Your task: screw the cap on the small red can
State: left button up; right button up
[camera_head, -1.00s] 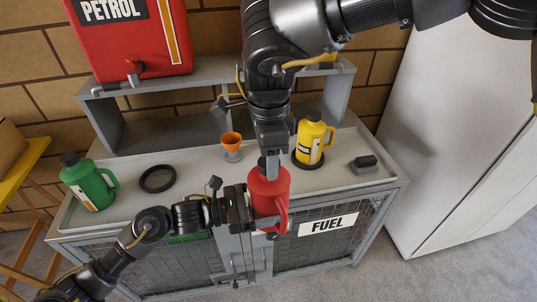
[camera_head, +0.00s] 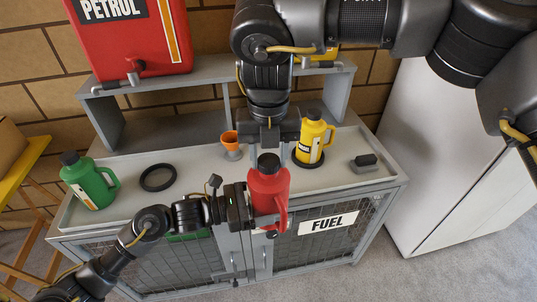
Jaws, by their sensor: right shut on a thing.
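The small red can (camera_head: 267,190) is upright at the front edge of the bench, with its handle to the right. My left gripper (camera_head: 250,207) comes from the left and is shut on the can's body. The black cap (camera_head: 268,161) is at the top of the can, in line with its mouth. My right gripper (camera_head: 268,147) points down from above and is shut on the cap. Its fingertips are partly hidden, and I cannot tell how far the cap is threaded.
A green can (camera_head: 90,183), a black ring (camera_head: 157,178), an orange funnel (camera_head: 230,140), a yellow can (camera_head: 312,140) and a dark block (camera_head: 364,162) are on the grey bench (camera_head: 200,171). A red petrol tank (camera_head: 130,45) stands on the shelf behind. A white cabinet (camera_head: 430,150) is at right.

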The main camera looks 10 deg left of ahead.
jog(key=m, duration=0.5)
jog(key=shift+w+m, duration=0.1)
jog(key=shift+m, duration=0.2)
jog(key=m, duration=0.6)
jog(key=shift+a, duration=0.1)
jog(key=o, duration=1.1)
jog(key=shift+r, duration=2.25)
jog(key=shift+c, duration=0.5)
